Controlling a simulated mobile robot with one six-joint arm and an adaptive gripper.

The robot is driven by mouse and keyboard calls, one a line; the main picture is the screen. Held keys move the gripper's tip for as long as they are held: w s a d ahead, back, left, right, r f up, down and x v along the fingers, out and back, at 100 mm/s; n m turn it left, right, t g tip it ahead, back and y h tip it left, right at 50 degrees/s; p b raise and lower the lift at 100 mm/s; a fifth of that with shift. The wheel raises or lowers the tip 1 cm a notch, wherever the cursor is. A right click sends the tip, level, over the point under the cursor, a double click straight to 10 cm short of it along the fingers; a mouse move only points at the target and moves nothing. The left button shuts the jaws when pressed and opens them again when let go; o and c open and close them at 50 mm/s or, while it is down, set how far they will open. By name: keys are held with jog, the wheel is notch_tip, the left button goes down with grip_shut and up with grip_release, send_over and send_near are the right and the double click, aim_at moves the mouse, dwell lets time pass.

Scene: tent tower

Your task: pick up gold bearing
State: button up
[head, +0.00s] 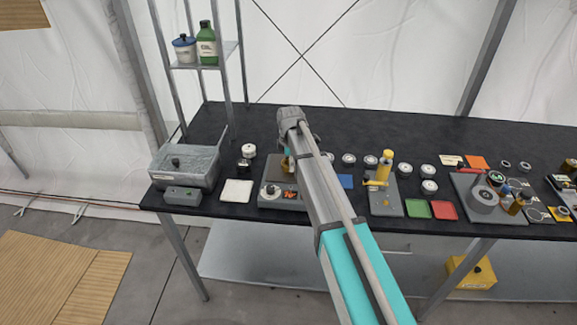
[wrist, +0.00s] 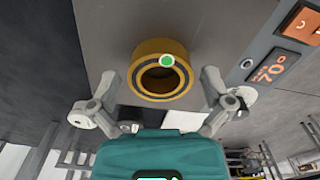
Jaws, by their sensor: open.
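The gold bearing (wrist: 143,50) is a thick gold ring with a dark inner band and an open bore, at the upper middle of the wrist view. A small green dot shows on its rim. It rests on the grey plate of a heater-like device (wrist: 225,25). My gripper (wrist: 159,80) is open, with one finger on each side of the ring and a gap to it on both sides. In the head view my arm covers most of the gripper and bearing; the device (head: 270,200) shows below them.
A grey press with a yellow post (head: 384,170) and several round parts lie right.

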jog(key=c, duration=1)
jog(key=shift+o, duration=0.2)
jog(key=shift+r, duration=0.2)
notch_tip(320, 180, up, 2)
jog(key=shift+r+p, duration=0.1)
jog(key=shift+p, duration=1.1)
jog(key=s+d+r+p, duration=0.4)
jog(key=s+r+p, duration=0.6)
jog(key=s, duration=0.3)
jog(key=shift+s+r+p, duration=0.2)
jog(key=shift+p, duration=0.1)
jog(key=shift+d, duration=0.1)
